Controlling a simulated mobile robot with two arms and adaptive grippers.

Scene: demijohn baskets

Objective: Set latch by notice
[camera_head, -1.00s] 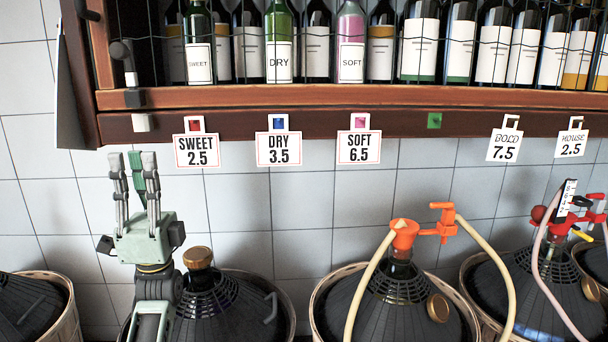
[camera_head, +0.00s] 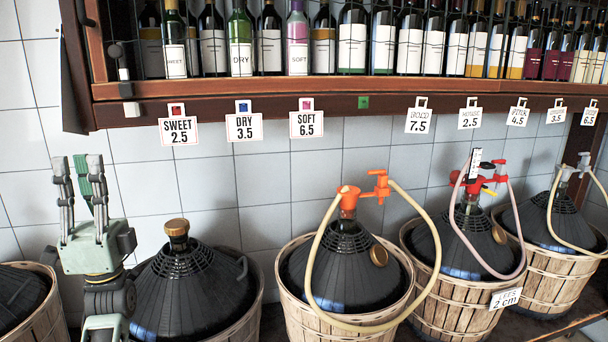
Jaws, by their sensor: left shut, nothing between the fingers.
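A small dark latch-like fitting (camera_head: 118,53) with a pale strip sits at the left end of the wooden wine cabinet. A white block (camera_head: 131,109) is just below it on the lower rail. Which setting the latch has is too small to tell. A white notice reading "LEES 2 cm" (camera_head: 505,298) hangs on the front of a basket at the right. My left gripper (camera_head: 81,167) points upward at the lower left, below and apart from the latch. It is shut and empty. My right gripper is not in view.
Bottles stand behind wire in the cabinet (camera_head: 230,112), with price tags along its rail. Dark demijohns in baskets (camera_head: 295,300) line the floor below. One has an orange tap and hose (camera_head: 348,200); another has a red tap (camera_head: 460,178). Bare tiled wall lies between.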

